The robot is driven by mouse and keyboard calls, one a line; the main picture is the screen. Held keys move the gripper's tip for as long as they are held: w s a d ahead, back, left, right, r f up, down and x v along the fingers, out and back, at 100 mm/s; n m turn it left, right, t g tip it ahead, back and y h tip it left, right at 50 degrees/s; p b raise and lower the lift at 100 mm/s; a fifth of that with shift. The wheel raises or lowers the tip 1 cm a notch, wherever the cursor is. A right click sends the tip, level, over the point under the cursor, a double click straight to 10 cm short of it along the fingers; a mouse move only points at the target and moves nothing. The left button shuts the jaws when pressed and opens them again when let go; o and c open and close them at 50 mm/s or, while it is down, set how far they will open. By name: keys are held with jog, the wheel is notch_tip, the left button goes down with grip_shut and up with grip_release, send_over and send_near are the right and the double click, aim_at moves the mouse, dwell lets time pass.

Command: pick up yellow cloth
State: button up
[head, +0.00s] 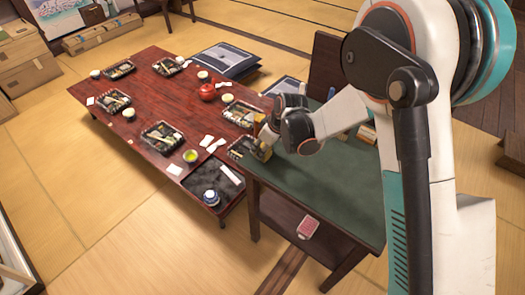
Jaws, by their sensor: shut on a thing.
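My gripper (273,128) is at the far left edge of the green-topped table, reaching down from the right. It is shut on a small yellow-ochre thing that looks like the yellow cloth (266,137), of which only a little shows. The fingers and wrist hide most of it. I cannot tell whether the cloth still touches the tabletop or the box beside it.
A low red table (140,75) holds several lunch trays, cups and a red teapot (207,92). A red-and-white item (307,228) lies on the lower shelf. Tatami is clear at lower left.

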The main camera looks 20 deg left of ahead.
notch_tip(320, 180, up, 20)
jog(key=p, duration=0.6)
jog(key=shift+o, duration=0.9)
jog(key=shift+d, duration=0.1)
jog(key=shift+c, duration=0.4)
